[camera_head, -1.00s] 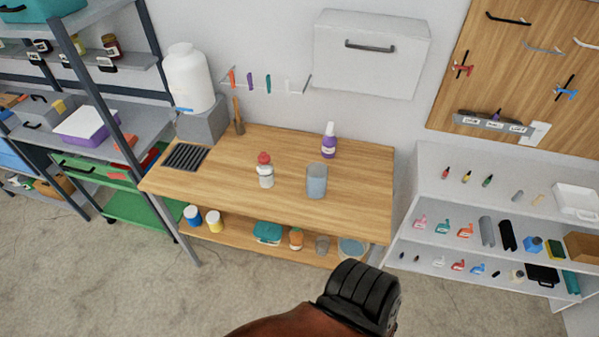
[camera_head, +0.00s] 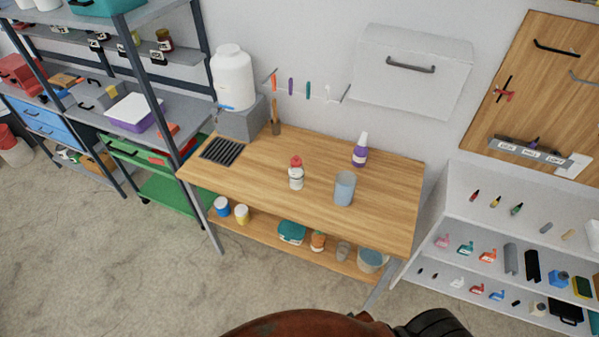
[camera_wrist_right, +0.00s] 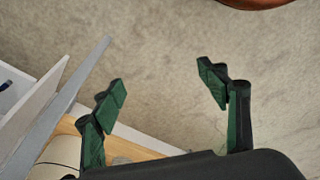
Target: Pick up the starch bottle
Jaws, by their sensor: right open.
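Two bottles stand upright on the wooden workbench (camera_head: 280,212). One is a white bottle with a red cap (camera_head: 296,175) near the middle. The other is a purple bottle with a white top (camera_head: 360,152) at the back right. Their labels are too small to read, so I cannot tell which is the starch bottle. My right gripper (camera_wrist_right: 162,78) shows in the right wrist view, open and empty above the concrete floor, its green-padded fingers apart. Neither bottle is clearly seen there. My left gripper is not in view.
A bluish-grey cup (camera_head: 344,188) stands right of the red-capped bottle. A white jug (camera_head: 233,78) sits on a grey block (camera_head: 240,124) at the bench's back left. Metal shelving (camera_head: 186,110) stands left, a white stepped shelf (camera_head: 470,205) right. Floor before the bench is clear.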

